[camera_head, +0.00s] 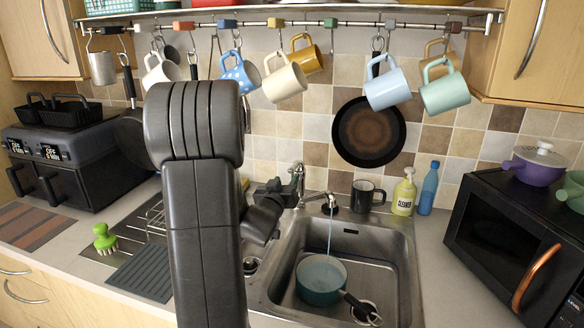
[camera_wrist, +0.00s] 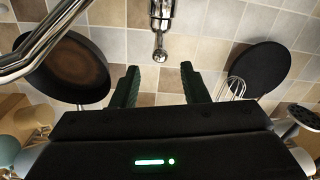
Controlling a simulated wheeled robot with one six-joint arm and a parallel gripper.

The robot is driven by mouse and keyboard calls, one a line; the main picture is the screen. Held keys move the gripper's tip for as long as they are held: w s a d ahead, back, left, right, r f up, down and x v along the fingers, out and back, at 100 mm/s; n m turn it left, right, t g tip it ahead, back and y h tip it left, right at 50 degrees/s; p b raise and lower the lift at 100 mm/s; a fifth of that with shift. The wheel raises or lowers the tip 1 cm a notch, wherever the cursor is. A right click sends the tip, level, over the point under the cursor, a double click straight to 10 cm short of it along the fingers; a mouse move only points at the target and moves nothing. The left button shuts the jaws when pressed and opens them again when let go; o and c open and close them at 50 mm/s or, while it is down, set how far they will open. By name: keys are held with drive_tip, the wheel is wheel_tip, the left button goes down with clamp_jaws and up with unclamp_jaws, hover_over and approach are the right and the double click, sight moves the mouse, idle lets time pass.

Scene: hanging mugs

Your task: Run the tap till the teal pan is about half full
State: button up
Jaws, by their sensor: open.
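The teal pan (camera_head: 318,296) sits upright on the floor of the steel sink, its dark handle pointing to the lower right. A thin stream of water (camera_head: 329,236) falls from the tap spout (camera_head: 330,203) into it. Pale water shows inside, but I cannot read its level exactly. The chrome tap (camera_head: 299,178) stands behind the sink. My gripper (camera_head: 285,190) is beside the tap, partly hidden by my arm. In the wrist view my gripper (camera_wrist: 163,84) has its fingers apart with nothing between them; a chrome tap part (camera_wrist: 160,35) is ahead of the gap.
Several mugs hang from the rail above. A black frying pan (camera_head: 369,132) hangs on the tiles. A dark mug (camera_head: 367,196), a yellow bottle (camera_head: 403,194) and a blue bottle (camera_head: 428,189) stand behind the sink. A microwave (camera_head: 510,245) is at right.

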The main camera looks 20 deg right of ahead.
sight(293, 169)
drive_tip(key=p+x, duration=0.2)
drive_tip(key=x, duration=0.7)
drive_tip(key=shift+w, duration=0.15)
clamp_jaws()
